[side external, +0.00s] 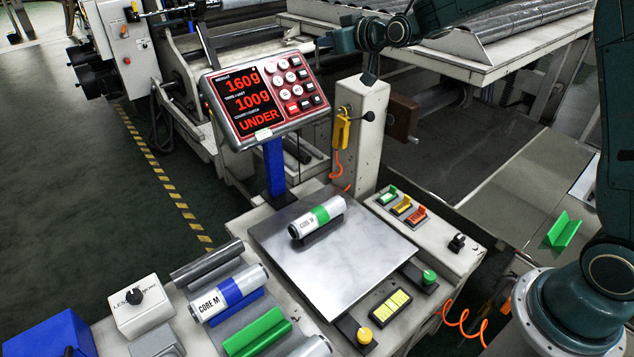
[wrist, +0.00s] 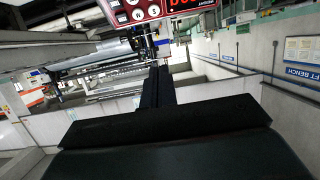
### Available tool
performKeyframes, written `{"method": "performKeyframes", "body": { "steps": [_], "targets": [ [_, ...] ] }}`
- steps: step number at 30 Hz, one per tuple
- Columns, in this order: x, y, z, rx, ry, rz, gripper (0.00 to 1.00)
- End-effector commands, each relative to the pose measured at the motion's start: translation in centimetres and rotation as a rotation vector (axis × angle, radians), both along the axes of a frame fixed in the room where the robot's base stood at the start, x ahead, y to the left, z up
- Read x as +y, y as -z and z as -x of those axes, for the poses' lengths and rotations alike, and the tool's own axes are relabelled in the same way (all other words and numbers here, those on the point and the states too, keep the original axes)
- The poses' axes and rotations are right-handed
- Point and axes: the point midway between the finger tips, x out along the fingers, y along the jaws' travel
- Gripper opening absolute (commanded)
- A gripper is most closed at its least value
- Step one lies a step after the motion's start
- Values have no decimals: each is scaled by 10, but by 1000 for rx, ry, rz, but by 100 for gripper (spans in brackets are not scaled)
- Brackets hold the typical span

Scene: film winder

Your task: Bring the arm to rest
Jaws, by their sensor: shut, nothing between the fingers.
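My gripper (wrist: 158,75) shows in the wrist view as dark fingers closed together, with nothing between them. In the side view my dark teal arm reaches in from the right, and its end is at the top, beside the white post (side external: 361,130). It is above and behind the scale plate (side external: 355,262), clear of it. A silver core with a green band (side external: 318,216) lies on the plate. The red-framed display (side external: 265,95) reads 160 g, 100 g and UNDER.
A silver core with a blue band (side external: 228,293) labelled CORE M lies in a rack at the front left. A green cradle (side external: 257,332) is beside it. Green, yellow and red switches (side external: 402,207) sit right of the plate. A green angled piece (side external: 563,232) stands at the far right.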

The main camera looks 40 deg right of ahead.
Motion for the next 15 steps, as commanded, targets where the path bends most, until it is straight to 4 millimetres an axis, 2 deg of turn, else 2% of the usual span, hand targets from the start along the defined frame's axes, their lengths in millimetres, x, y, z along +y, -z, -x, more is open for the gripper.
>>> {"method": "performKeyframes", "body": {
  "steps": [1, 6, 15],
  "targets": [
    [4, -9, 13, 20, -3, 2, 0],
    [13, -25, 54, 105, -8, 9, 0],
    [25, -40, 137, 257, -8, 16, 0]
  ]
}}
